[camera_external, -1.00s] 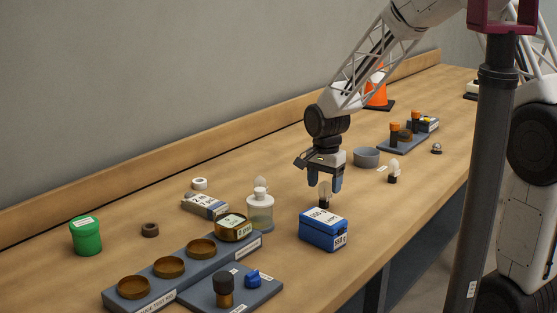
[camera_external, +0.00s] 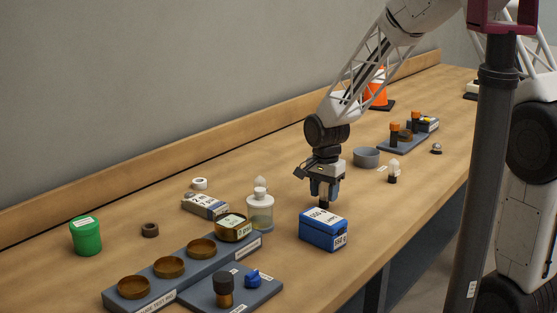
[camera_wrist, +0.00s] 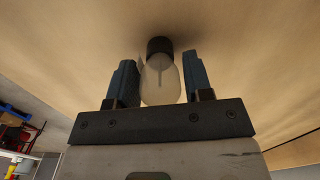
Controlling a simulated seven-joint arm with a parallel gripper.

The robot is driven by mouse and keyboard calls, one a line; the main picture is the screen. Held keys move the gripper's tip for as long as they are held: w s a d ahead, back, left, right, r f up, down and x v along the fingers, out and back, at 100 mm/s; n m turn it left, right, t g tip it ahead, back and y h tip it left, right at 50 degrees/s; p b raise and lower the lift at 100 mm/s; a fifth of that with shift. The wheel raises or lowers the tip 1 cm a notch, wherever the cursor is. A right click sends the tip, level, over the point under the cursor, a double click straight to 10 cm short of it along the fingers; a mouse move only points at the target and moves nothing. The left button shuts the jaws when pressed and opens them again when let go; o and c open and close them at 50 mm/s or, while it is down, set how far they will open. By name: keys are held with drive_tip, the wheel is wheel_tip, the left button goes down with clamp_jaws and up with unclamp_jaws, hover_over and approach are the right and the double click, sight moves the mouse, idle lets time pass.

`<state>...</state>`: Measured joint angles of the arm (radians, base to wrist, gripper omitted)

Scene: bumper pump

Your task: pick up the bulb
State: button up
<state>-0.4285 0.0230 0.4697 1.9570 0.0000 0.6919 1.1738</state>
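A bulb with clear glass and a dark base stands upright on the table behind the blue box; its dark base (camera_external: 324,204) shows just below my fingers in the external view. In the wrist view its pale glass (camera_wrist: 160,82) sits between my two fingers, with the dark base beyond. My gripper (camera_external: 324,194) is lowered over this bulb, pointing down. In the wrist view my gripper (camera_wrist: 159,62) is open around the glass, with small gaps at the sides. Most of the glass is hidden in the external view.
A blue box (camera_external: 322,232) stands close in front of the bulb. A similar bulb (camera_external: 393,176) is to the right, and a grey round dish (camera_external: 366,157) is behind.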

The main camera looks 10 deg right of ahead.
drive_tip(key=c, duration=0.6)
drive_tip(key=shift+o, duration=0.2)
drive_tip(key=shift+r, duration=0.15)
drive_tip(key=shift+r, duration=0.55)
drive_tip(key=shift+s+d+r, duration=0.1)
drive_tip(key=shift+s+r, duration=0.1)
drive_tip(key=shift+r, duration=0.4)
drive_tip(key=shift+s+d+r, duration=0.1)
drive_tip(key=shift+s+r, duration=0.1)
drive_tip(key=shift+r, duration=0.35)
drive_tip(key=s+d, duration=0.2)
drive_tip(key=s, duration=0.2)
drive_tip(key=s+d+r, duration=0.1)
drive_tip(key=s+d, duration=0.1)
drive_tip(key=s, duration=0.3)
drive_tip(key=s+d, duration=0.2)
drive_tip(key=s, duration=0.2)
drive_tip(key=shift+s+r, duration=0.15)
drive_tip(key=shift+s, duration=0.25)
